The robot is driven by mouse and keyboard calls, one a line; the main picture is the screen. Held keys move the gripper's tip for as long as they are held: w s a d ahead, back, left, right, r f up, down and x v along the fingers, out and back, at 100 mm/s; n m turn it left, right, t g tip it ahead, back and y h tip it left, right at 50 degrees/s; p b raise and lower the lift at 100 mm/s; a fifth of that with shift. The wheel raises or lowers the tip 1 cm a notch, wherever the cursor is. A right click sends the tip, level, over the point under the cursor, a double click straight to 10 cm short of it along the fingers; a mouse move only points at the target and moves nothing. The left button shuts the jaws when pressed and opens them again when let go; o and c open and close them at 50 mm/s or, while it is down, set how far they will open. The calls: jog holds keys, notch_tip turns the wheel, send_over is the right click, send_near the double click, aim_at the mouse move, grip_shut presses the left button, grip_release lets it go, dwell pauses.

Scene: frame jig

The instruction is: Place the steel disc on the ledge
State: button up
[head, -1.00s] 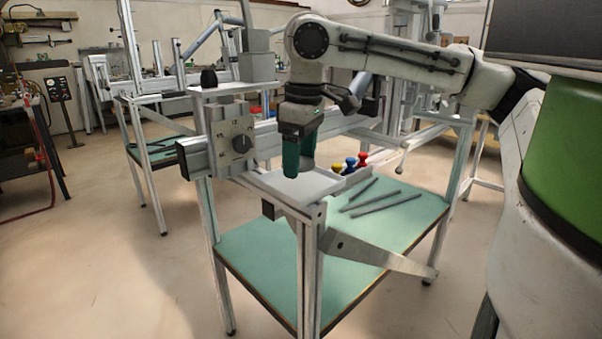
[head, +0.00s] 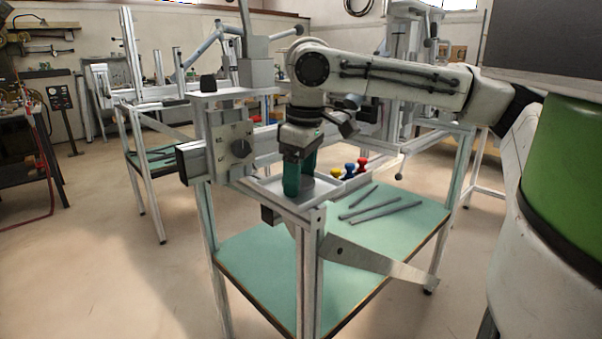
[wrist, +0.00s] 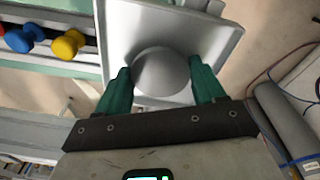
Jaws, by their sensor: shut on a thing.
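The steel disc (wrist: 162,74) is a round grey piece between my green fingers in the wrist view. My gripper (wrist: 160,88) is shut on it, one finger on each side. In the head view my gripper (head: 300,182) points down, its fingers low over a pale shallow tray with a raised rim (head: 312,212) at the front of the frame jig. The fingers mostly hide the disc there. The tray also shows below the disc in the wrist view (wrist: 222,50). A flat pale ledge (head: 228,94) sits higher on the left. I cannot tell whether the disc touches the tray.
Yellow, blue and red knobbed pieces (head: 349,169) stand in a narrow bin just right of the tray. Several grey rods (head: 385,212) lie on the green lower shelf (head: 255,258).

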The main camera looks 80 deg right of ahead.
aim_at(304, 182)
jog(key=o, duration=1.4)
jog(key=shift+s+a+f, duration=0.1)
jog(key=shift+a+f, duration=0.05)
jog(key=shift+f, duration=0.65)
jog(key=shift+c, duration=0.2)
jog(key=shift+r, duration=0.55)
notch_tip(304, 182, up, 13)
jog(key=p, duration=0.4)
jog(key=shift+s+f, duration=0.2)
jog(key=shift+s, duration=0.1)
jog(key=shift+a, duration=0.1)
